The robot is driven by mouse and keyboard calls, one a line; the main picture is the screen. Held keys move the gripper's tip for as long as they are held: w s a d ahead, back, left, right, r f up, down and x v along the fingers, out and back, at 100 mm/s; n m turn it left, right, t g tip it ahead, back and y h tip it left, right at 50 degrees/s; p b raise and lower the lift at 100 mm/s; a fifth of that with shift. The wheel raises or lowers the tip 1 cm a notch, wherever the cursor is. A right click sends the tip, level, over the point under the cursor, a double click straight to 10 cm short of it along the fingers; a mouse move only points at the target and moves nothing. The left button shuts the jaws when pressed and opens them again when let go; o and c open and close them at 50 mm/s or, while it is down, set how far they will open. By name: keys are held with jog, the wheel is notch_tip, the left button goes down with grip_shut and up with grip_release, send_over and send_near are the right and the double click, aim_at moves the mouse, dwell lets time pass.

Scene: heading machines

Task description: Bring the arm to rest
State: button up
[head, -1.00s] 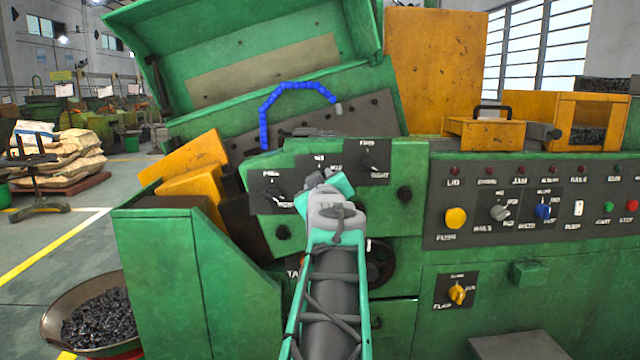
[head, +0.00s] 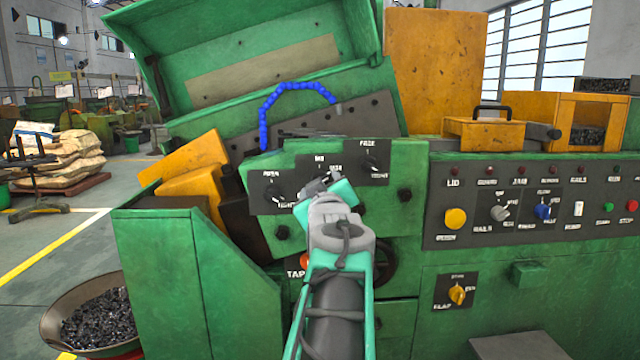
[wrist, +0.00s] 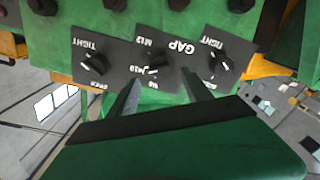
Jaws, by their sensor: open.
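My arm (head: 338,285) reaches up from the bottom middle of the head view toward the green heading machine. My gripper is at the dark panels with black knobs; its fingers are hidden behind the wrist in the head view. In the wrist view my gripper (wrist: 158,92) shows two dark fingers spread apart, with nothing held between them. The fingertips lie just below the middle knob (wrist: 155,70) in that picture; whether they touch the panel I cannot tell. A left knob (wrist: 96,64) and a right knob (wrist: 219,66) sit on either side.
A control panel (head: 470,220) with buttons and switches spans the machine's right side. The green lid (head: 240,50) stands open above, with a blue segmented hose (head: 290,88). A pan of dark parts (head: 97,318) stands lower left. Open floor (head: 50,240) lies at the left.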

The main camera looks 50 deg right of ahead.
jog(key=shift+v, duration=1.45)
